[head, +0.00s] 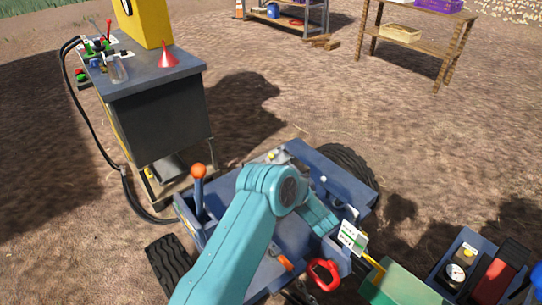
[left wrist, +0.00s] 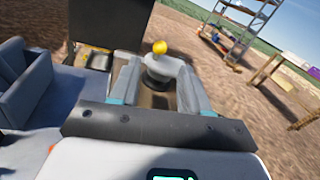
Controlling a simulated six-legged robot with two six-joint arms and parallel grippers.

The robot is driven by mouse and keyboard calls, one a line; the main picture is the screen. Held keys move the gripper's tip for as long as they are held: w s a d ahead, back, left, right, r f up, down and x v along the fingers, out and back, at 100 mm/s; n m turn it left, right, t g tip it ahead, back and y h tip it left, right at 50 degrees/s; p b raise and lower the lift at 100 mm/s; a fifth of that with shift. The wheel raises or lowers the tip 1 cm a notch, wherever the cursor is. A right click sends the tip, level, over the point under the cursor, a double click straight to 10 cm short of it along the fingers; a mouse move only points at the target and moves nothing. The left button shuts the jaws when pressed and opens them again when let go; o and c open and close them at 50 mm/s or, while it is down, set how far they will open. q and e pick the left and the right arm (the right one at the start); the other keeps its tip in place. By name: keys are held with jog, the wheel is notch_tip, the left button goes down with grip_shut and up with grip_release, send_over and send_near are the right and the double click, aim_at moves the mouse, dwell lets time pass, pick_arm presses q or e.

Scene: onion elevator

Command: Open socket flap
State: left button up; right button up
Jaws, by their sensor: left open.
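My left arm (head: 235,235) reaches over a blue vehicle (head: 345,183) in the head view. In the left wrist view my left gripper (left wrist: 157,66) is open, its two fingers on either side of a grey fitting (left wrist: 158,78) with a yellow round knob (left wrist: 159,47) on top. I cannot tell whether the fingers touch it, or whether this fitting is the socket flap. In the head view my arm hides part of the vehicle, and I cannot make out the fingertips. No right gripper shows.
An orange-topped lever (head: 199,172), a red ring handle (head: 323,274) and a green box (head: 402,287) surround my arm. Open dirt lies behind.

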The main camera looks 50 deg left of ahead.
aim_at(273, 158)
pick_arm(q)
jog(key=x, duration=0.9)
jog(key=shift+a, duration=0.2)
grip_shut()
